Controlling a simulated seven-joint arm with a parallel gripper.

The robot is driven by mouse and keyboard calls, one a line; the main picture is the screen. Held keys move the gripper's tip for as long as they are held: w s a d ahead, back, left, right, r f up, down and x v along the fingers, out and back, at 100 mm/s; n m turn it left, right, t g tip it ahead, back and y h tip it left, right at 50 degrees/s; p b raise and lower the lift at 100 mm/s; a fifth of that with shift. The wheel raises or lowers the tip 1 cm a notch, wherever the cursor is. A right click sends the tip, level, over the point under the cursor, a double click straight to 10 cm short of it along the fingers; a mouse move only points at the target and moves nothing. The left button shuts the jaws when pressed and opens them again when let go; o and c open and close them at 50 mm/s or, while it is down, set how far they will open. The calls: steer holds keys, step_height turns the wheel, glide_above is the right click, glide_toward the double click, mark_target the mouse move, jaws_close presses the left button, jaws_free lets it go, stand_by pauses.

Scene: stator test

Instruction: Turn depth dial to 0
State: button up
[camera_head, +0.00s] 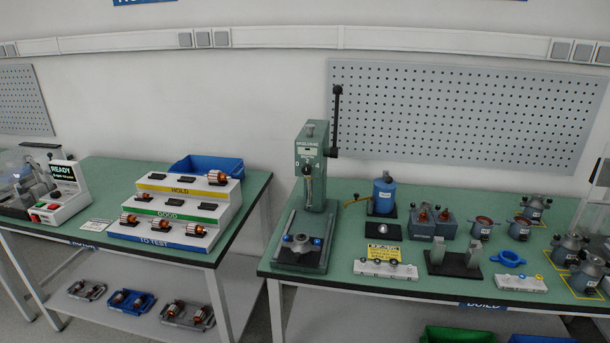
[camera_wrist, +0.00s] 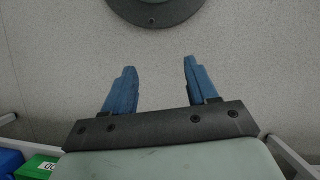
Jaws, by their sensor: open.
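The green press (camera_head: 311,150) stands at the left end of the right bench in the head view. Its front face carries a small depth dial (camera_head: 308,171) with tiny marks around it; a 4 seems to show at its right, but the pointer's setting is too small to read. A black lever (camera_head: 336,120) rises at the press's right side. My gripper (camera_wrist: 158,72) shows only in the wrist view, with its two blue fingers apart and nothing between them. It points at bare grey floor, away from the press. The dial is not in the wrist view.
The press base (camera_head: 301,257) holds a small fixture. Right of it stand a blue bottle (camera_head: 384,194), a black stand (camera_head: 454,262) and several motor housings. The left bench bears a stepped rack (camera_head: 175,212). A dark round base (camera_wrist: 155,10) lies on the floor ahead of the fingers.

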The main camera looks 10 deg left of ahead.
mark_target(306, 171)
steer(key=w+a+r+n+t, duration=0.2)
steer(key=w+a+r+t, duration=0.2)
steer(key=w+a+r, duration=0.75)
steer(key=w+a+r+n+t, duration=0.3)
steer(key=w+a+r+t, duration=0.2)
steer(key=w+a+r, duration=0.65)
steer(key=w+a+r+m+t, duration=0.1)
steer(key=w+r+t, duration=0.3)
steer(key=r, duration=0.9)
steer(key=w+a+r+m+t, duration=0.1)
steer(key=w+r+t, duration=0.35)
steer(key=r, duration=0.85)
steer(key=w+a+r+m+t, duration=0.15)
steer(key=w+r+t, duration=0.3)
steer(key=r, duration=0.85)
steer(key=shift+m+y, duration=0.5)
steer(key=shift+m, duration=0.35)
steer(key=w, duration=0.9)
steer(key=w+a, duration=0.1)
steer(key=w, duration=0.3)
steer(key=shift+w+f, duration=0.1)
steer(key=shift+w, duration=0.1)
steer(key=c, duration=1.1)
